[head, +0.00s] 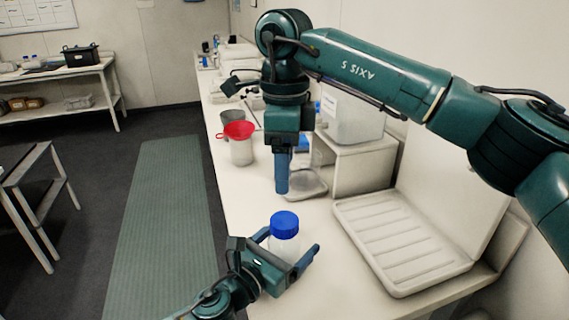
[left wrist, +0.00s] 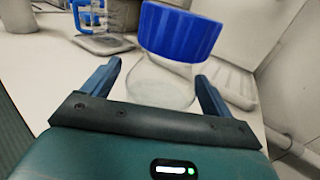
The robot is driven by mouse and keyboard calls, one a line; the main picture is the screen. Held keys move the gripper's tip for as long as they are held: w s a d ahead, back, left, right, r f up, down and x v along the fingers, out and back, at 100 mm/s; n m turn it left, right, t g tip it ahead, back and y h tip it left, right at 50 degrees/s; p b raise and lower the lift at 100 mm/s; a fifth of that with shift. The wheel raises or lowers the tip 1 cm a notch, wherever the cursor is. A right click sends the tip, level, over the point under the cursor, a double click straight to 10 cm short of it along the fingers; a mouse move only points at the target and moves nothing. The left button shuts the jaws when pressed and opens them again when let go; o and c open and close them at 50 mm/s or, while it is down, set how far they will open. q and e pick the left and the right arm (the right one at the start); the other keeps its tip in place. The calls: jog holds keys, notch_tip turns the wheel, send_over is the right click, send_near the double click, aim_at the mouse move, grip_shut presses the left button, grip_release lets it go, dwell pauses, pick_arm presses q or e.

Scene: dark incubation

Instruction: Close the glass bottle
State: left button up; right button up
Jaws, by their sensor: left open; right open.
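The clear glass bottle (head: 285,243) stands upright on the white counter, with the blue cap (head: 285,222) on its top. How tightly the cap sits cannot be seen. My left gripper (head: 288,244) is open, with one finger on each side of the bottle. In the left wrist view the glass (left wrist: 160,82) shows between the two fingers, with gaps visible, and the wide blue cap (left wrist: 180,32) is above them. My right gripper (head: 281,188) points down over the counter, behind and above the bottle. It is open and holds nothing visible; its fingers overlap in the head view.
A ribbed white tray (head: 400,245) lies right of the bottle. Behind are a small scale (head: 306,184), a jug with a red funnel (head: 240,140) and a white stand (head: 362,165). The counter's left edge is close to the bottle.

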pick_arm(q)
jog(key=b+v, duration=0.1)
jog(key=v, duration=1)
jog(key=shift+s+a+f+b, duration=0.1)
jog(key=shift+s+a+b, duration=0.1)
jog(key=shift+b, duration=0.15)
jog(key=shift+s+a, duration=0.35)
